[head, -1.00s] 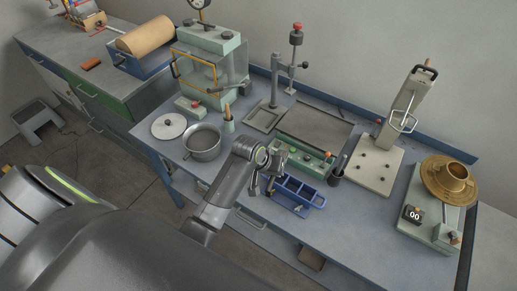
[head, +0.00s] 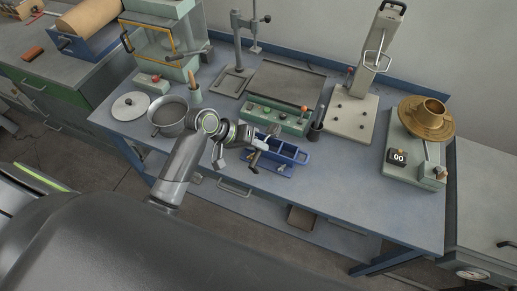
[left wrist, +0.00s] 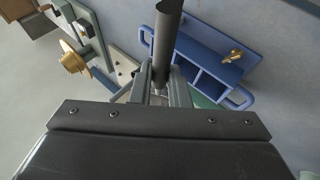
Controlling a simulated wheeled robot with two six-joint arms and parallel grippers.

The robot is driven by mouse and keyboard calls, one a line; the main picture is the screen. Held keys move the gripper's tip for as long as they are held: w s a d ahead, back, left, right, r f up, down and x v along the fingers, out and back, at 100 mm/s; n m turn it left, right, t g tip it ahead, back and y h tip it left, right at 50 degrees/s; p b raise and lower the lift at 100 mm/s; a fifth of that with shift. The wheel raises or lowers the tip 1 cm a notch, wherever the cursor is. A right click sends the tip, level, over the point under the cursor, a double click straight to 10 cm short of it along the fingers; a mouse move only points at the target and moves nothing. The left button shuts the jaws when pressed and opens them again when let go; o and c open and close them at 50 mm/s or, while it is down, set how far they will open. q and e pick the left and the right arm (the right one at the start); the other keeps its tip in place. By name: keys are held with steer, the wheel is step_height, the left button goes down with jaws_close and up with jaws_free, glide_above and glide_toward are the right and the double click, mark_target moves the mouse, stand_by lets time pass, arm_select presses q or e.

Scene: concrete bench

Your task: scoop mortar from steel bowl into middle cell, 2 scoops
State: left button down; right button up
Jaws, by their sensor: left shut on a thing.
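The steel bowl (head: 178,128) stands left of my left arm in the head view, with grey inside that may be mortar. The blue mould (head: 289,151) with open cells lies right of my left gripper (head: 262,147), which covers part of its left end. In the left wrist view, my left gripper (left wrist: 160,88) is shut on a dark, trough-like scoop (left wrist: 166,35) pointing away from it. The blue mould (left wrist: 187,52) shows beside and beyond the scoop. I cannot tell whether the scoop holds mortar. My right gripper is not in view.
A white lid (head: 130,106) lies left of the bowl. A flow table with brass top (head: 427,120) stands at right. The bench front right of the mould is clear.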

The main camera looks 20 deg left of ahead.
arm_select(q)
steer(key=f+h+b, duration=0.1)
steer(key=h+b, duration=0.1)
steer(key=a+f+n+h+b, duration=0.1)
steer(key=h+b, duration=0.1)
steer(key=b, duration=0.1)
steer(key=f+h+b, duration=0.1)
steer(key=h+b, duration=0.1)
steer(key=b, duration=0.1)
steer(key=shift+w+a+f+n+t+h, duration=0.1)
steer(key=shift+a+n+t+h, duration=0.05)
steer(key=shift+n+t+h, duration=0.25)
steer(key=shift+w, duration=0.1)
stand_by(0.5)
